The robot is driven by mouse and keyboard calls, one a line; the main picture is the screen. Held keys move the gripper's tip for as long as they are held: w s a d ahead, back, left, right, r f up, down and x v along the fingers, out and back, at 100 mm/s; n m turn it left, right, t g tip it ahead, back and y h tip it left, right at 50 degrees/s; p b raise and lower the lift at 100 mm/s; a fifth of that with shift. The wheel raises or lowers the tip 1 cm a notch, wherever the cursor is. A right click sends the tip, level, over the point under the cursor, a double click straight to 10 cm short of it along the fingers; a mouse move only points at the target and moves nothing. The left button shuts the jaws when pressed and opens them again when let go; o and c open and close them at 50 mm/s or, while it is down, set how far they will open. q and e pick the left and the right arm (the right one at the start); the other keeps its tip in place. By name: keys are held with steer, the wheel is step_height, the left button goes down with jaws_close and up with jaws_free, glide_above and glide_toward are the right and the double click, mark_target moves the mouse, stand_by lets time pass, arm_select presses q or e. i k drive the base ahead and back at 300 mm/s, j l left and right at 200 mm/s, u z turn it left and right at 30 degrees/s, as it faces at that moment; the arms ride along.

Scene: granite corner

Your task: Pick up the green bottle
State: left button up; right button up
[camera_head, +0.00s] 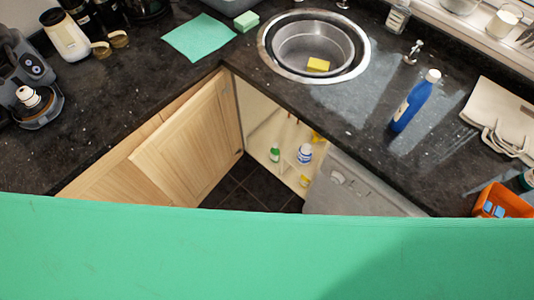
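A small green bottle (275,154) with a pale cap stands inside the open corner cabinet (262,124) below the sink. It is small in the view and its details are hard to make out. A white and blue bottle (305,153) stands to its right in the same cabinet. Part of another dark green item (527,180) shows at the right edge of the picture, cut off. Neither of my grippers is in view.
The cabinet's wooden door (190,140) stands open at left. A pale panel (355,188) is at right. A blue bottle (414,100) and round sink (313,48) are on the dark counter. A plain green surface covers the bottom; I cannot tell what it is.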

mark_target(275, 152)
steer(key=i+j+z, duration=0.1)
steer(key=i+z, duration=0.15)
steer(key=z, duration=0.15)
steer(key=i+j+z, duration=0.15)
steer(key=z, duration=0.2)
steer(key=i+j+z, duration=0.25)
steer(key=z, duration=0.15)
steer(key=i+j+z, duration=0.25)
steer(key=z, duration=0.15)
